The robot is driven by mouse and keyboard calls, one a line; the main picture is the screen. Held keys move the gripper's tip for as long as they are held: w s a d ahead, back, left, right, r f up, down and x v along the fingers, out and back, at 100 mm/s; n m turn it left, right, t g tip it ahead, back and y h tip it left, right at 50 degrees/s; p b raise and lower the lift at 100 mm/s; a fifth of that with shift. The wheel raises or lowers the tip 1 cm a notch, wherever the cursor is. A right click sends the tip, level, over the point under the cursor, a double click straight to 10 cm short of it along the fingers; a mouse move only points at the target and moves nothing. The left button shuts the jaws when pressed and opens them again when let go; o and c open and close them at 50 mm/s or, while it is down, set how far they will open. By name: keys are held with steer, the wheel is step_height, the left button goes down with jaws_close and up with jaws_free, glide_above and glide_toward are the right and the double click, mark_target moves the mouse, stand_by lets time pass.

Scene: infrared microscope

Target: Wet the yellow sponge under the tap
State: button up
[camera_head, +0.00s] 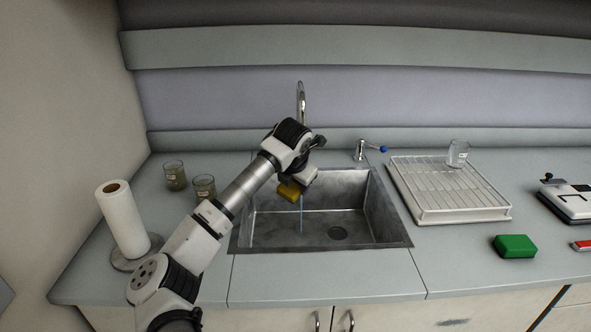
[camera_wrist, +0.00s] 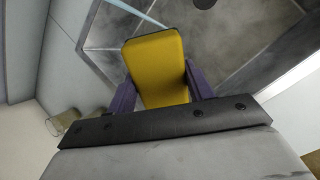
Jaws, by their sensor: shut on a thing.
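The yellow sponge (camera_head: 289,191) is held over the left part of the metal sink (camera_head: 265,238), above its floor. My gripper (camera_wrist: 158,92) is shut on the sponge, which fills the space between the two fingers in the wrist view (camera_wrist: 156,62). The tap (camera_head: 301,97) stands behind the sink, partly hidden by my arm. A thin stream of water (camera_head: 301,215) runs down into the sink just right of the sponge. Whether the stream touches the sponge, I cannot tell. The tap handle with a blue knob (camera_head: 383,149) is at the back right of the sink.
A paper towel roll (camera_head: 122,220) and two glass beakers (camera_head: 175,176) stand left of the sink. A white drying rack (camera_head: 447,187) with a glass beaker (camera_head: 458,153) is at the right. A green sponge (camera_head: 515,246) lies in front of it. The front counter edge is clear.

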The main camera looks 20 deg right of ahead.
mark_target(295, 191)
stand_by(0.4)
steer(key=shift+s+a+r, duration=0.3)
steer(key=shift+s+r, duration=0.35)
steer(key=shift+s, duration=0.15)
steer(key=shift+s+a+r, duration=0.25)
steer(key=shift+s+r, duration=0.45)
steer(key=shift+s, duration=0.05)
steer(key=shift+s+a+r, duration=0.3)
steer(key=shift+s+r, duration=0.35)
steer(key=shift+s, duration=0.15)
steer(key=shift+s, duration=0.1)
